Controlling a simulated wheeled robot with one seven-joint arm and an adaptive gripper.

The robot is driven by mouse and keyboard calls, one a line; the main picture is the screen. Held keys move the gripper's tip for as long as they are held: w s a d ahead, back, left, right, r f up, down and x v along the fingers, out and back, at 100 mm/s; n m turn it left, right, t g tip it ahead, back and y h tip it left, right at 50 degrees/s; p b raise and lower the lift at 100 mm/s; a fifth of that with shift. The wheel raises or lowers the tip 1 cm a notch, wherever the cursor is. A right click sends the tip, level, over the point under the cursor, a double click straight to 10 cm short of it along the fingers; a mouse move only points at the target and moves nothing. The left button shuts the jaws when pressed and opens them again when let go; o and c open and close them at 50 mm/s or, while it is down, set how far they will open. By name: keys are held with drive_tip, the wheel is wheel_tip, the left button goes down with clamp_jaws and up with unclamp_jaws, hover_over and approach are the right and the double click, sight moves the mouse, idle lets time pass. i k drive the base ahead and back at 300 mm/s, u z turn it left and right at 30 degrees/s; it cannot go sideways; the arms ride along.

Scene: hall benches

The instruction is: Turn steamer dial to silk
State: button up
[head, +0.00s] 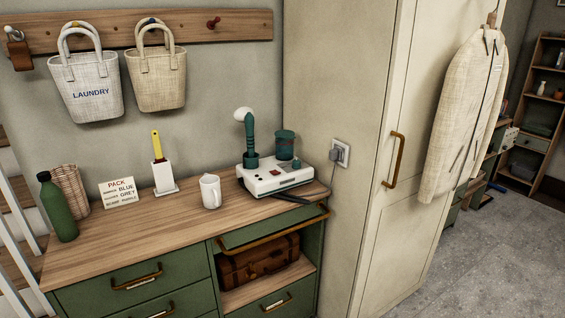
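The garment steamer (268,185) stands at the right end of the wooden counter in the head view. It has a white base, a green upright handpiece (250,135) with a white head, and a dark green see-through tank (284,144). Small dark and red details show on the top of the base. They are too small for me to tell which is the dial, where it points, or to read any marking such as silk. My gripper is not in view.
A white mug (210,191) stands left of the steamer. Further left are a sign (117,193), a brush in a white holder (160,178) and a green bottle (57,208). A socket (340,153) and tall cabinet (356,100) are at the right. The counter's front (150,230) is clear.

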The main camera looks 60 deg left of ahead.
sight(295, 162)
drive_tip(key=u, duration=1.35)
